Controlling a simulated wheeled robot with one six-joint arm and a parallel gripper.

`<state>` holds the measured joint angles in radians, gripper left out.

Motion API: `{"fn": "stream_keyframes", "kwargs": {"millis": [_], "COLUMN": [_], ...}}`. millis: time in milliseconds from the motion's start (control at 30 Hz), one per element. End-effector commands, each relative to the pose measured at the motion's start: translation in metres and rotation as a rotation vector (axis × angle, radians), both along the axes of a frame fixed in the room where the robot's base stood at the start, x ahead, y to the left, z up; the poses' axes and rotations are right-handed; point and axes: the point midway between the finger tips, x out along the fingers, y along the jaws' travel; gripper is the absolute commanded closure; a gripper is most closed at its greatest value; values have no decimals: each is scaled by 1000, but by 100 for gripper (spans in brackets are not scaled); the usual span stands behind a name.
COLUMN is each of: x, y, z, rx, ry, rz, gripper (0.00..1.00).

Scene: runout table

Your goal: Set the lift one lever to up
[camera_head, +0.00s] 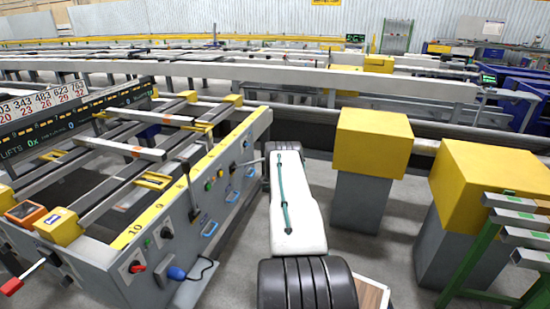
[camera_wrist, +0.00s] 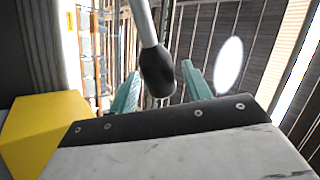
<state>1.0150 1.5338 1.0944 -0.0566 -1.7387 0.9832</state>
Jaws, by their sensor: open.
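A lever with a pale rod and a black knob (camera_wrist: 157,72) hangs down into the wrist view, its knob between the two teal fingers of my gripper (camera_wrist: 160,69). The fingers are open, with a gap visible to their right; I cannot tell whether the left one touches the knob. In the head view a thin lever rod (camera_head: 250,163) sticks out sideways from the grey control panel (camera_head: 226,205) towards my arm, which hides its end and my gripper. Another lever (camera_head: 190,190) with a black knob stands upright nearer on that panel. Labels naming the lifts are not readable.
Yellow-topped grey pedestals (camera_head: 371,145) stand right of my arm. A green rack (camera_head: 480,250) with grey bars is at the lower right. The runout table's rails (camera_head: 120,150) lie behind the panel. A blue plug with a cable (camera_head: 177,273) is on the panel's near end.

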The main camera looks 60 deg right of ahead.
Motion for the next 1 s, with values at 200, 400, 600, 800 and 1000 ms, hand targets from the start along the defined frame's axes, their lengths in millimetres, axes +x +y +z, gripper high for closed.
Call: {"fn": "stream_keyframes", "kwargs": {"millis": [200, 400, 600, 800, 1000], "x": [-10, -26, -35, -36, -36], "y": [13, 35, 47, 48, 48], "z": [-14, -36, -48, -50, -50], "rx": [3, 3, 1, 0, 0], "ry": [2, 2, 1, 1, 1], "rz": [0, 0, -2, -1, -1], "gripper": [51, 51, 51, 51, 51]}}
